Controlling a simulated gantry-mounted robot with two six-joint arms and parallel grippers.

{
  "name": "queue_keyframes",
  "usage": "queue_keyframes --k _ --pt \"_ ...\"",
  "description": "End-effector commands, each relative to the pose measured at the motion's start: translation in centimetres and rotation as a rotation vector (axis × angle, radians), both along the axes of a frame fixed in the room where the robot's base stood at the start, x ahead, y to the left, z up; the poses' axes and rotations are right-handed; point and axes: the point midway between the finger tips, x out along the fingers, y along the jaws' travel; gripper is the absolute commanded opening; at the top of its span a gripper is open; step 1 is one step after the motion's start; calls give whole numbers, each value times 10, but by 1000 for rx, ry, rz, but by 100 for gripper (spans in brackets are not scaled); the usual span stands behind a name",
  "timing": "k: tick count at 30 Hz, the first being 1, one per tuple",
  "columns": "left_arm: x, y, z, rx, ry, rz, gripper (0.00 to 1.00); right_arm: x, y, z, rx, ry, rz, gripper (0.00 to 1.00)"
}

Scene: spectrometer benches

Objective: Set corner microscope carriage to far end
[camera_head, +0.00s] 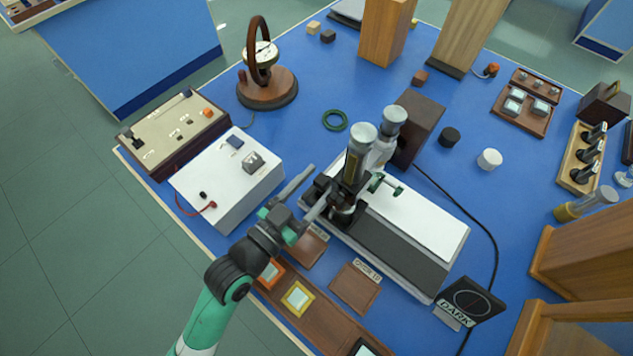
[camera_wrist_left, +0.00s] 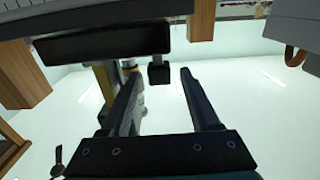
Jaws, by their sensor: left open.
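The microscope carriage (camera_head: 356,166), with grey eyepiece tubes and a small green knob (camera_head: 397,190), stands at the upper-left part of its long white and dark-grey base (camera_head: 440,226). The bare length of the base extends to the lower right. My left gripper (camera_head: 323,178) reaches in from the lower left, open, with its fingers beside the carriage's lower left side. In the left wrist view the open fingers (camera_wrist_left: 160,78) have a gap between them, with a small dark block (camera_wrist_left: 159,74) showing beyond. I cannot tell whether a finger touches the carriage. My right gripper is out of view.
A white box (camera_head: 225,180) with a red lead stands left of the gripper. A dark brown block (camera_head: 417,126) stands behind the carriage. A dark "DARK" plate (camera_head: 470,300) lies off the base's lower-right end. Wooden trays (camera_head: 355,287) lie in front.

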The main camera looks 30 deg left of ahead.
Motion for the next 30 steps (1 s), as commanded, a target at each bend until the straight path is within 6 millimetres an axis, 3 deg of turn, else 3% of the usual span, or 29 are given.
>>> queue_keyframes --k 3,14,30 --pt "0 0 0 0 0 0 62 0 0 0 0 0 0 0" --pt "0 0 0 0 -1 0 0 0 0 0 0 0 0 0" --pt "-1 0 0 0 -1 0 0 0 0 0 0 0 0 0"
